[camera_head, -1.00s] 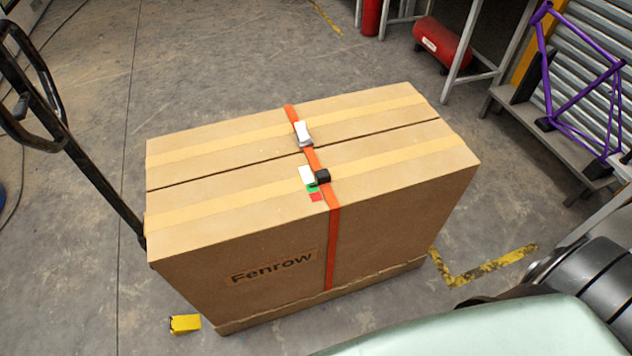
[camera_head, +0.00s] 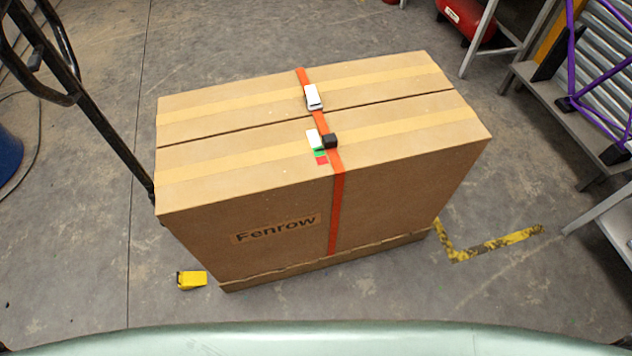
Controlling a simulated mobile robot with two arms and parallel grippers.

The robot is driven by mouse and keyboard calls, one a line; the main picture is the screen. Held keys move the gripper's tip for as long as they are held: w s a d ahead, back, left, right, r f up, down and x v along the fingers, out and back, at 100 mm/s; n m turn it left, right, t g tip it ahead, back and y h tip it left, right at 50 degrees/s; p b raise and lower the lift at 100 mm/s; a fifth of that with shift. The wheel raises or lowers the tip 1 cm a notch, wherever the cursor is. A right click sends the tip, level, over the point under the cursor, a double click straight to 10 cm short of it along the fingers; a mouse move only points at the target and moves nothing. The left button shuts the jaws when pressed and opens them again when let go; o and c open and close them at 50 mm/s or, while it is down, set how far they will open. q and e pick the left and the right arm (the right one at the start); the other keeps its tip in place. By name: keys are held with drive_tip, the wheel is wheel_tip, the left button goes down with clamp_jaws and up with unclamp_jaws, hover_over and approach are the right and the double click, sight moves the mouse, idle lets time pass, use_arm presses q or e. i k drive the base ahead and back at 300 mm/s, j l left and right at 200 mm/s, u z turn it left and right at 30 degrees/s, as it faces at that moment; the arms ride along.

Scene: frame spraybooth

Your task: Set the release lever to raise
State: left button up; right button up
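A black pallet-jack handle (camera_head: 77,99) rises at the left of the box, and its loop is cut off by the top left corner. A small dark part (camera_head: 36,60) shows inside the loop; it may be the release lever, but its setting is too small to tell. Neither of my grippers is in view.
A large cardboard box marked Fenrow (camera_head: 270,232) with an orange strap (camera_head: 336,215) fills the middle. A purple frame (camera_head: 600,70) and metal shelves stand at right. A blue drum (camera_head: 8,155) is at the left edge.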

sight(34, 61)
drive_tip(key=k+j, duration=0.1)
drive_tip(key=j, duration=2.15)
drive_tip(key=k+j, duration=0.15)
drive_tip(key=j, duration=0.95)
drive_tip(key=j+u, duration=0.15)
drive_tip(key=j, duration=0.55)
